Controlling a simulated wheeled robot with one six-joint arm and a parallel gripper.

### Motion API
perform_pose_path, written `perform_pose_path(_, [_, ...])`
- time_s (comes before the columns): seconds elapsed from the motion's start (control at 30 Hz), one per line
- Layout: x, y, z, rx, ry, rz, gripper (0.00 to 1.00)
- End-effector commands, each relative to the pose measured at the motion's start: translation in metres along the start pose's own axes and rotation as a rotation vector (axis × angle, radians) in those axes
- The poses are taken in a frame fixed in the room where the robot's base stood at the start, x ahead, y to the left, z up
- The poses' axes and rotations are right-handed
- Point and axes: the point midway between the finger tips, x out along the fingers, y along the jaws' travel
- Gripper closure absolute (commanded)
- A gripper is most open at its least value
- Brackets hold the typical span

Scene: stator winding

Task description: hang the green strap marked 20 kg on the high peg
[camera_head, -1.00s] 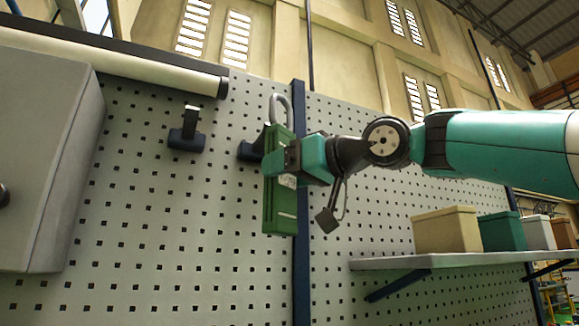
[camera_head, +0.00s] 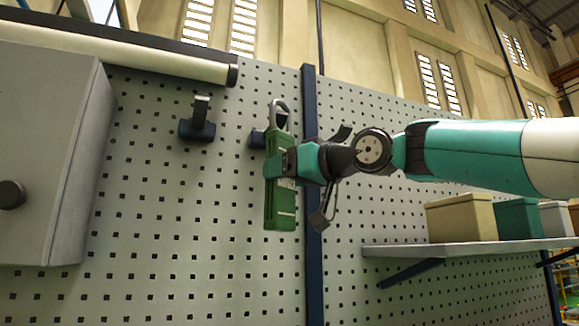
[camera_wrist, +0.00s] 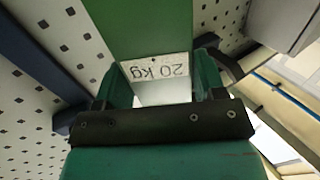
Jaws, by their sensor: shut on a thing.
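The green strap (camera_head: 280,205) hangs upright in my gripper (camera_head: 283,163), with a grey metal loop (camera_head: 279,107) at its top. My gripper is shut on the strap's middle. In the wrist view the strap (camera_wrist: 145,32) runs between the two fingers (camera_wrist: 165,88), and its white label reads 20 kg, upside down. A dark peg (camera_head: 257,139) on the pegboard is partly hidden behind the strap, near the loop. Another dark peg (camera_head: 197,122) sits to its left, slightly higher and empty. Whether the loop touches the nearer peg, I cannot tell.
A grey cabinet (camera_head: 45,150) stands on the left of the pegboard (camera_head: 170,240). A dark blue post (camera_head: 312,260) runs behind my gripper. A shelf (camera_head: 470,246) with several boxes (camera_head: 460,219) is at the right. The board below the strap is clear.

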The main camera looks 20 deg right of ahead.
Motion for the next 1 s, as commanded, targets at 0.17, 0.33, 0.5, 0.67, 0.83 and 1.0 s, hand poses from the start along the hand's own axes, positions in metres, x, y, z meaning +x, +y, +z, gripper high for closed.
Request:
perform_pose_path(0.17, [0.01,0.006,-0.002,-0.001,0.003,0.001,0.73])
perform_pose_path(0.33, [0.019,0.011,-0.002,0.0,0.001,0.001,0.73])
perform_pose_path(0.5, [0.028,0.016,-0.001,0.0,0.002,0.0,0.73])
perform_pose_path(0.67, [0.037,0.021,-0.001,-0.001,0.002,0.0,0.73])
perform_pose_path(0.83, [0.046,0.026,-0.001,0.0,0.002,0.0,0.73])
perform_pose_path(1.0, [0.054,0.031,0.004,-0.001,0.002,0.001,0.73])
